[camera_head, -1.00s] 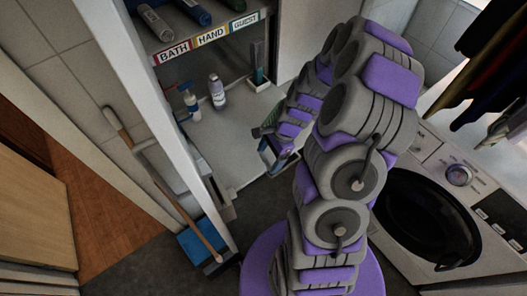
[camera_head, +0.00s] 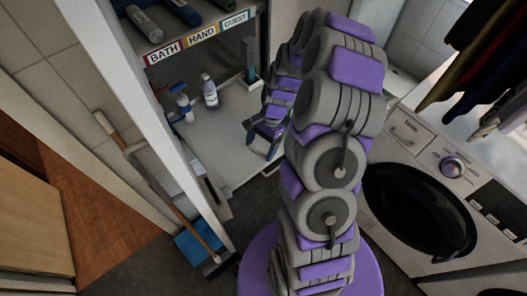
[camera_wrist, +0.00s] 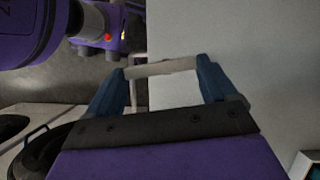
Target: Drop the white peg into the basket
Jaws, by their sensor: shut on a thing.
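The white peg (camera_wrist: 162,67) is a short pale bar. In the wrist view it lies crosswise between the two blue fingertips of my gripper (camera_wrist: 163,72), which is shut on it. In the head view my gripper (camera_head: 262,142) hangs in front of the shelf unit, near the right side of its white lower surface; the peg cannot be made out there. I cannot identify the basket in either view. A dark round shape with a handle-like curve (camera_wrist: 42,150) shows at the lower left of the wrist view, and I cannot tell what it is.
A white bottle (camera_head: 209,90) and a spray bottle (camera_head: 185,108) stand on the lower shelf (camera_head: 215,135). A toilet brush (camera_head: 250,65) stands behind. A broom (camera_head: 165,190) leans at the left. The washing machine (camera_head: 400,145) is at the right, with hanging clothes (camera_head: 480,60) above.

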